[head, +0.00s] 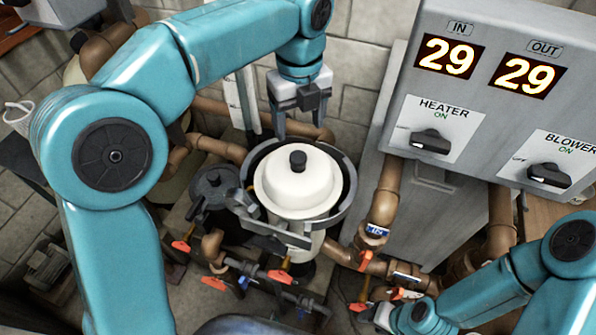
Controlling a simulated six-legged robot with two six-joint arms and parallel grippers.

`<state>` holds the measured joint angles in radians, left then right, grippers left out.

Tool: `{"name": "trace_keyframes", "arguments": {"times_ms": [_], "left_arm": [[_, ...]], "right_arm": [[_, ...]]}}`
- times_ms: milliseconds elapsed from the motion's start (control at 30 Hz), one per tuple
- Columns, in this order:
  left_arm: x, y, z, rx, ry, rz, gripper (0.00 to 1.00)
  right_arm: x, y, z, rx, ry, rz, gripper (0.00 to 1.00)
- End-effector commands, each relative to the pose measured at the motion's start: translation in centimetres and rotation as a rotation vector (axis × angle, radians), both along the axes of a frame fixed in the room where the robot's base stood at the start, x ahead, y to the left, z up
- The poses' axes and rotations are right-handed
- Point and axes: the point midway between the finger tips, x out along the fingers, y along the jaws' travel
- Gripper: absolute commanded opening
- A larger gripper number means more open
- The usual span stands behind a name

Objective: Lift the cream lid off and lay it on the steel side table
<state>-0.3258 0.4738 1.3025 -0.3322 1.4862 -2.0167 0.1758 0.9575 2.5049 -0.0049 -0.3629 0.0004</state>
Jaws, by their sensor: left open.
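The cream lid (298,187) is round with a dark knob (298,160) on top. It sits level inside a dark ring-shaped rim (344,196) at the middle of the view. My left gripper (300,118) is open and empty, pointing down just behind the knob in the picture, apart from it. My right arm comes in at the lower right, and its gripper (385,318) is at the bottom edge, partly cut off; its jaws are not clear. I cannot make out the steel side table in this view.
A grey control cabinet (400,185) with displays and switches stands to the right of the lid. A smaller dark round cap (213,185) is left of the ring. Floor tiles (25,205) show at left.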

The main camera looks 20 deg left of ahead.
Motion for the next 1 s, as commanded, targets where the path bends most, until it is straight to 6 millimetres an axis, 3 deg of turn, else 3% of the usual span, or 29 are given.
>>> {"name": "trace_keyframes", "arguments": {"times_ms": [100, 400, 633, 967, 1000], "left_arm": [[-0.2, 0.0, -2.6, 0.001, 0.004, 0.0, 0.69], [-0.1, 0.1, -5.4, 0.001, 0.002, 0.001, 0.69], [-0.3, 0.2, -9.1, 0.001, 0.004, 0.001, 0.69], [-0.2, 0.2, -10.0, 0.0, 0.0, 0.001, 0.69], [-0.2, 0.2, -10.0, 0.0, 0.0, 0.001, 0.56]], "right_arm": [[0.0, 0.0, -0.2, 0.0, 0.0, 0.0, 0.47], [0.0, 0.0, 0.0, 0.0, 0.0, 0.0, 0.47], [0.0, 0.0, 0.6, 0.0, 0.0, 0.0, 0.47], [0.0, 0.0, 0.6, 0.0, 0.0, 0.0, 0.47], [0.0, 0.0, 0.6, 0.0, 0.0, 0.0, 0.47]]}}
